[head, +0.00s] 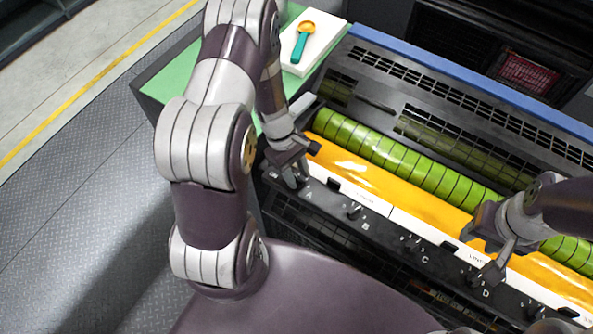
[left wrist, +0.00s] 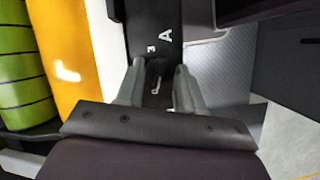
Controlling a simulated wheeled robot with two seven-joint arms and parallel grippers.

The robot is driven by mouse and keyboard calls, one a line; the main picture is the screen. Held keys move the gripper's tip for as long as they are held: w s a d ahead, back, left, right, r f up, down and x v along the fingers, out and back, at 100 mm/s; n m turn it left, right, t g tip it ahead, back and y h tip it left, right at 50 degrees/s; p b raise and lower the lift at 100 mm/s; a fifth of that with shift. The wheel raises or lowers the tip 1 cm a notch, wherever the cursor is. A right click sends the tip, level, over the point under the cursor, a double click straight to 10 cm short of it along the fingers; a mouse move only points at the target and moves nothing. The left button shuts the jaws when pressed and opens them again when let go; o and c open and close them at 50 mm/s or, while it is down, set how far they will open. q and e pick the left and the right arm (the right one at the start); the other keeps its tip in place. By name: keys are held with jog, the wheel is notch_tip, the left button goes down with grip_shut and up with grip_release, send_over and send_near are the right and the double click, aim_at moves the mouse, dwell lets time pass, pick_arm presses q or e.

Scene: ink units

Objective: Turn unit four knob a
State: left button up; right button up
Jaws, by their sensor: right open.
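The dark panel (head: 330,203) along the front of the ink unit carries small black knobs beside the white letters A, B, C and D. My left gripper (head: 290,168) is over the A end of the panel and hides most of knob A in the head view. In the left wrist view, the two fingers of my left gripper (left wrist: 157,88) stand apart on either side of knob A (left wrist: 156,70), just below the letter A. Contact cannot be told. My right gripper (head: 488,256) is open and empty above the panel near D.
Knob B (head: 354,212) and knob C (head: 410,245) stand clear between my grippers. An orange ink surface (head: 400,205) and a green segmented roller (head: 400,160) lie behind the panel. A teal scoop (head: 301,43) lies on a white block (head: 325,40) on a green top (head: 172,80).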

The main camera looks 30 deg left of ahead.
pick_arm(q)
jog(key=b+v, duration=0.2)
jog(key=v, duration=1)
jog(key=shift+a+r, duration=0.15)
jog(key=shift+r, duration=0.15)
jog(key=shift+w, duration=0.1)
